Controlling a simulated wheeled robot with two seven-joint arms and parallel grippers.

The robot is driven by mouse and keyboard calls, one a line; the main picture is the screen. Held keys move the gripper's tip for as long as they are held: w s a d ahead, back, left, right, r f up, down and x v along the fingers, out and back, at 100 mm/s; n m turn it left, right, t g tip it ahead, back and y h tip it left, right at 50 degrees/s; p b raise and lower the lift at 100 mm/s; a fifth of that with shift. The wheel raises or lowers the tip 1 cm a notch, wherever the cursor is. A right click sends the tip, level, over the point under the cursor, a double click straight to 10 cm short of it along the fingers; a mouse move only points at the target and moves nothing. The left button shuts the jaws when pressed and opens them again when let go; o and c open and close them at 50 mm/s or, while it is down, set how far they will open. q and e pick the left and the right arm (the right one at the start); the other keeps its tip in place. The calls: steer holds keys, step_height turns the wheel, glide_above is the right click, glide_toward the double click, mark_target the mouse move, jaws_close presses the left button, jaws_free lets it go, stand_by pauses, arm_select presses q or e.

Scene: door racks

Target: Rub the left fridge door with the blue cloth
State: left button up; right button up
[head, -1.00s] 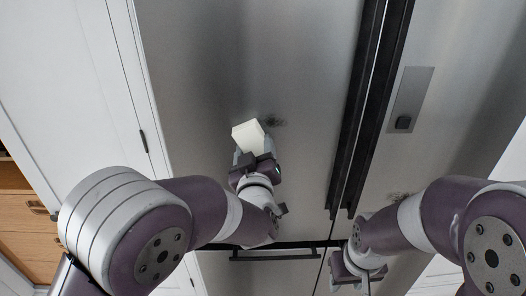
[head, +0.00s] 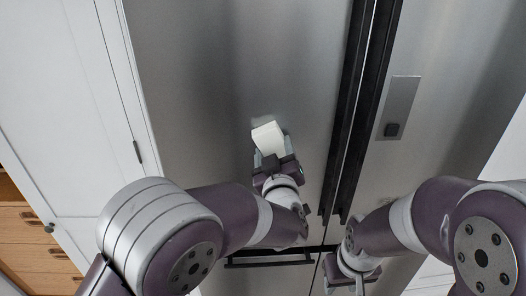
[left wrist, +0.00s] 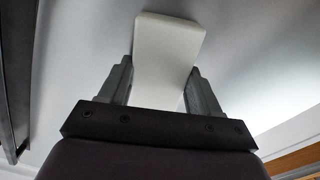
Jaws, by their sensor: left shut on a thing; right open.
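The left fridge door (head: 215,60) is a tall grey metal panel left of the dark handles. My left gripper (head: 273,160) is shut on a white block (head: 267,136) and holds it at the door, seemingly against it. I see no blue cloth. In the left wrist view the white block (left wrist: 168,55) sits between the two fingers, its far end at the grey door surface (left wrist: 85,50). No dark smudge shows on the left door now; the block and gripper may cover part of it. My right gripper (head: 352,282) is open and low, in front of the right door.
Two long dark handles (head: 357,100) run along the gap between the doors, right of the block. The right door (head: 445,60) has a recessed panel (head: 398,108) and a faint mark low down. A dark drawer handle (head: 268,262) lies below. White cabinets (head: 60,90) stand left.

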mark_target(262, 143)
arm_select(q)
steer(key=shift+d+p, duration=0.3)
steer(key=shift+d, duration=2.05)
step_height(262, 143, up, 2)
steer(key=shift+r+p, duration=0.1)
steer(key=shift+p, duration=0.7)
steer(key=a+b, duration=0.1)
steer(key=a, duration=0.2)
steer(key=shift+a+b, duration=0.3)
steer(key=shift+a, duration=0.05)
steer(key=shift+a+f+b, duration=0.2)
steer(key=shift+a+b, duration=0.35)
steer(key=shift+a, duration=0.7)
steer(key=shift+a+r, duration=0.1)
steer(key=shift+a, duration=0.5)
steer(key=shift+a+b, duration=0.85)
steer(key=shift+a, duration=0.8)
steer(key=shift+s+d, duration=0.1)
steer(key=shift+s, duration=2.75)
steer(key=shift+s, duration=0.1)
steer(key=shift+s, duration=1.45)
